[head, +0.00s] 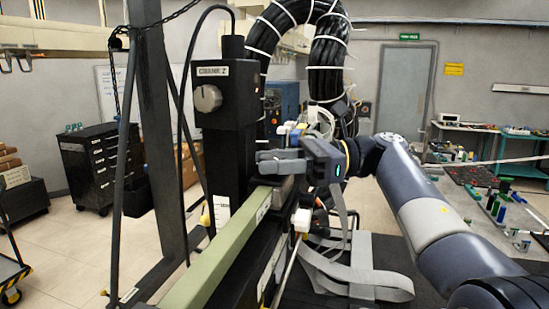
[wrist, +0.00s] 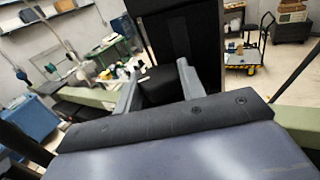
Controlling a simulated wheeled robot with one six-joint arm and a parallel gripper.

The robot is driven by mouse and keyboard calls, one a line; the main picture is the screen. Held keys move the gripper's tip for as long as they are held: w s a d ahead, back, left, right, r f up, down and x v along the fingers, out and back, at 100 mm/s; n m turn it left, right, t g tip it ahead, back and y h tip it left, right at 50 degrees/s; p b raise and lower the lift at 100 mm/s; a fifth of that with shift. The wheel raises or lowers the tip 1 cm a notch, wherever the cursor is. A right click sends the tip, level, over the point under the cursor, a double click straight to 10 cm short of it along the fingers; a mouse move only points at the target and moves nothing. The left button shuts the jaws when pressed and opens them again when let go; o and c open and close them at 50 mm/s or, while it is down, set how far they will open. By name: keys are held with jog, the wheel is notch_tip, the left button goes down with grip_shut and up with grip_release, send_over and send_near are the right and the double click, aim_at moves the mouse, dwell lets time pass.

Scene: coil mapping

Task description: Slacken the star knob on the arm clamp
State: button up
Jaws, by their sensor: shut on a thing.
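My gripper (head: 262,162) reaches in from the right, its grey fingers pointing left at the black column (head: 228,140), just above the pale green arm beam (head: 225,245). In the wrist view, the two grey fingers of my gripper (wrist: 156,78) stand on either side of a dark, blocky piece (wrist: 160,88) in front of the black column (wrist: 185,45). The gripper is shut on this piece, which sits where the clamp is. I take it for the star knob, but its lobes cannot be made out. In the head view the fingers hide it.
A round grey knob (head: 208,98) sits higher on the column, left of my gripper. Thick black cables (head: 328,60) hang behind it. Grey straps (head: 355,275) lie below my arm. A dark slanted post (head: 152,150) stands at left. Open floor (head: 75,245) shows beyond.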

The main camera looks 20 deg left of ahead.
jog(key=shift+a+n+g+h+p, duration=0.1)
jog(key=shift+n+g+h+p, duration=0.3)
jog(key=shift+n+g+h, duration=1.25)
jog(key=shift+g, duration=0.35)
jog(key=o, duration=0.7)
jog(key=shift+m+y, duration=0.25)
jog(key=shift+y, duration=0.1)
